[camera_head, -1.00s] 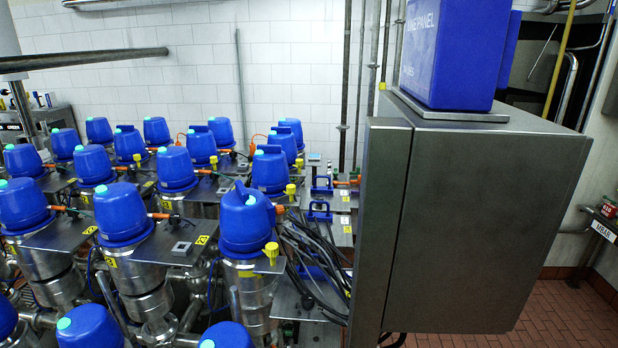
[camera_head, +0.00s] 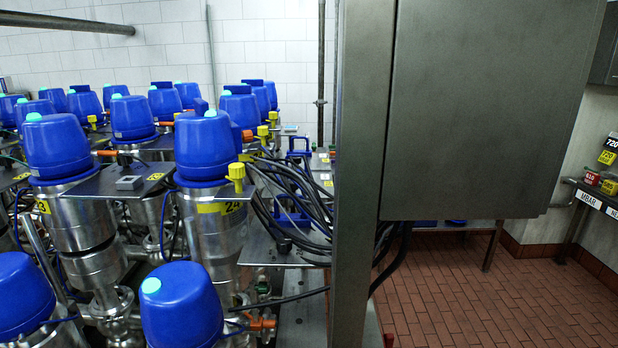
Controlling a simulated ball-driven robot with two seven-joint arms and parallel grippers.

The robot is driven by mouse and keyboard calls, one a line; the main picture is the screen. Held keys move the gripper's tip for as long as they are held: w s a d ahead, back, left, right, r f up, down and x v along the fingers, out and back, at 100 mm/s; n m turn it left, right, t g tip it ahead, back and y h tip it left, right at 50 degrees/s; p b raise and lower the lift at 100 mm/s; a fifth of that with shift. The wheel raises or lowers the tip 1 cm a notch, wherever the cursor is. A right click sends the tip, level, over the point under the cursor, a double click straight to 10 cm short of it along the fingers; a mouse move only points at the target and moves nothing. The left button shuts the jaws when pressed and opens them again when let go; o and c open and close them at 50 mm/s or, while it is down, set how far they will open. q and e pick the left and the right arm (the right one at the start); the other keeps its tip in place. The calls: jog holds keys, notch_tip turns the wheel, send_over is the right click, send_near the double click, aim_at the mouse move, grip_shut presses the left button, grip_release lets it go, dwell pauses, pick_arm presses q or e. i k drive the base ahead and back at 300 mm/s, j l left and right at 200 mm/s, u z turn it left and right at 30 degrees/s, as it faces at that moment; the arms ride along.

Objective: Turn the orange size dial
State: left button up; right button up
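I cannot make out an orange size dial in the head view. Small orange fittings show among the valves, one beside a blue valve head (camera_head: 205,145) and another orange fitting (camera_head: 263,323) low at the bottom. Neither can be told to be a dial. Neither of my grippers is in view.
A large grey steel cabinet (camera_head: 485,110) and its upright post (camera_head: 358,180) stand close on the right. Rows of blue-topped valves fill the left, with black cables (camera_head: 290,195) beside them. Brick-tiled floor (camera_head: 460,285) is open at lower right, before a rack with number tags (camera_head: 592,177).

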aim_at(247, 136)
jog(key=l+u, duration=0.1)
jog(key=u, duration=0.55)
jog(key=k+l+u, duration=0.1)
jog(key=l+u, duration=0.2)
jog(key=l, duration=0.15)
jog(key=k+l+u, duration=0.1)
jog(key=l+u, duration=0.2)
jog(key=l, duration=0.15)
jog(key=k+l+u, duration=0.25)
jog(key=l, duration=0.15)
jog(key=k+l, duration=0.15)
jog(key=l, duration=0.25)
jog(key=k+l, duration=0.15)
jog(key=l, duration=0.2)
jog(key=k+l+u, duration=0.1)
jog(key=l, duration=0.3)
